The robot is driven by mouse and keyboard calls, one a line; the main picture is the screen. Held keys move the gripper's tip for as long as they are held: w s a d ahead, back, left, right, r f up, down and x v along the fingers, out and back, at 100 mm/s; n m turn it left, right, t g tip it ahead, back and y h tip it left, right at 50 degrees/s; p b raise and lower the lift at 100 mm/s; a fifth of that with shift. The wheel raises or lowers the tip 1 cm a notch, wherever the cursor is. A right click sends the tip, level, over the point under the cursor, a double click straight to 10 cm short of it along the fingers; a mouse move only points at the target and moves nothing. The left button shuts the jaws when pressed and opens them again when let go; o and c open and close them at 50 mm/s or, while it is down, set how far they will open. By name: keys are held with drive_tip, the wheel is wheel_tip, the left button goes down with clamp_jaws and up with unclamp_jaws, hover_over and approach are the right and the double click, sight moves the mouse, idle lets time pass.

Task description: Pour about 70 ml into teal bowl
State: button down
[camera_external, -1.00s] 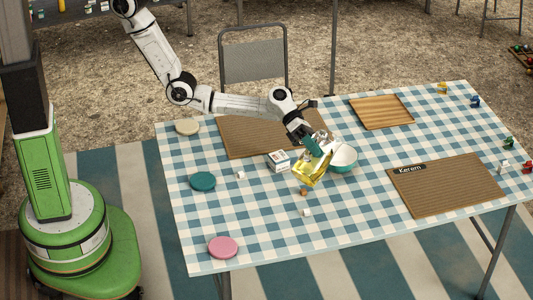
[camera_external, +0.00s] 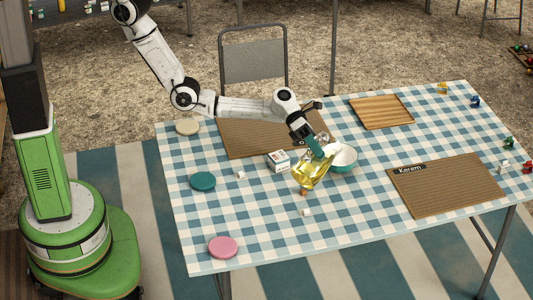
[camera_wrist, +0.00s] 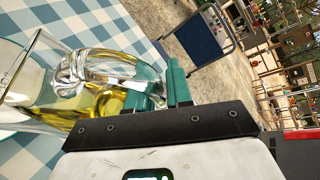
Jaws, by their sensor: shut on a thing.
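My gripper (camera_external: 314,148) is shut on a clear glass jug (camera_external: 311,171) holding yellow liquid. The jug is tilted beside the teal bowl (camera_external: 345,166), with part of it in front of the bowl's left side. The bowl stands on the table and its white inside shows. In the wrist view the teal fingers (camera_wrist: 165,90) are at the jug's glass handle, and the jug (camera_wrist: 70,95) lies sideways in the picture with yellow liquid inside. A pale rounded shape, likely the bowl, shows behind the jug at the left edge. I cannot tell whether liquid is flowing out.
A small white box (camera_external: 278,161) stands left of the jug. A brown placemat (camera_external: 240,140) lies behind it, another (camera_external: 445,185) at right, and a wooden board (camera_external: 381,112) at back. Teal (camera_external: 203,181) and pink (camera_external: 223,247) coasters lie at left. The table's front middle is mostly clear.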

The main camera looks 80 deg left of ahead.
drive_tip(key=shift+w, duration=0.2)
drive_tip(key=shift+w+a+r, duration=0.15)
drive_tip(key=shift+w+r, duration=0.05)
drive_tip(key=shift+r, duration=0.2)
drive_tip(key=shift+w+a+n, duration=0.1)
drive_tip(key=shift+n, duration=0.2)
drive_tip(key=shift+s+f, duration=0.15)
drive_tip(key=shift+s, duration=0.05)
drive_tip(key=shift+w+a+r, duration=0.2)
drive_tip(key=shift+w+r, duration=0.15)
drive_tip(key=shift+w, duration=0.15)
idle(1.0)
